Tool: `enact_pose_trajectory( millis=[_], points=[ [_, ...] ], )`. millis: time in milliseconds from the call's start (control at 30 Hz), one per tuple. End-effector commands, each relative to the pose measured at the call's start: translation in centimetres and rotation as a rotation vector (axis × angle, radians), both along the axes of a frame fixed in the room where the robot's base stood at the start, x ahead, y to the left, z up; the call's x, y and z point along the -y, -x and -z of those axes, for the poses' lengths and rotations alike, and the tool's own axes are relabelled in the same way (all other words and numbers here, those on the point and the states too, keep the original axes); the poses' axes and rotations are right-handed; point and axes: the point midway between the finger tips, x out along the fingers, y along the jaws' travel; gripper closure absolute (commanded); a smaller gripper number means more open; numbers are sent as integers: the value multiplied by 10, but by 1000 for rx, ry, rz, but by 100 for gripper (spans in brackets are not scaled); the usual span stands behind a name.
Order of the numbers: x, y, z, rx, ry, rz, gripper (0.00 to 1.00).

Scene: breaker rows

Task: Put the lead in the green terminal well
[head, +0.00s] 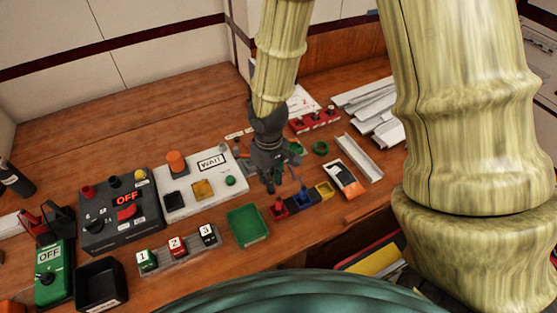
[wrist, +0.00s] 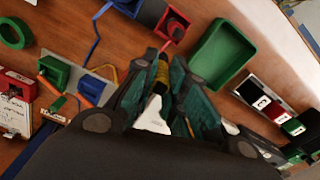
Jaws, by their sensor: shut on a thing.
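My gripper (wrist: 164,60) is shut on a slim piece, which I take to be the lead (wrist: 162,72); a yellowish band of it shows between the fingertips in the wrist view. The fingers hide most of it. In the head view my gripper (head: 271,184) points down just above and behind the red well (head: 279,209). I cannot tell whether the held piece touches that well. A green block (wrist: 55,74) with an orange wire stands left of my gripper in the wrist view, beside a blue block (wrist: 92,91). An open green tray (head: 248,227) lies front left of my gripper.
A blue well (head: 303,201) and a yellow well (head: 325,191) stand right of the red one. A green ring (head: 320,148) lies behind. Bare wood lies behind the panels.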

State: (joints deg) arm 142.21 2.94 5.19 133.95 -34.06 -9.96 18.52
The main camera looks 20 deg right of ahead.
Motion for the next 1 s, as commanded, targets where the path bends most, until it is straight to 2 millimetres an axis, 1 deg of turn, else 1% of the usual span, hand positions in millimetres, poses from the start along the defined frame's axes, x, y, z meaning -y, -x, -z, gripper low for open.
enact_pose_trajectory(
  millis=[33,200,300,467,567,1000],
  points=[
    [13,-4,-1,2,-3,7,100],
    [55,-12,-2,0,-1,5,100],
    [72,-15,-1,-1,-1,1,100],
    [86,-22,-1,-3,-1,-1,100],
    [95,-36,0,-3,-1,0,100],
    [136,-115,8,-3,-1,1,100]
  ],
)
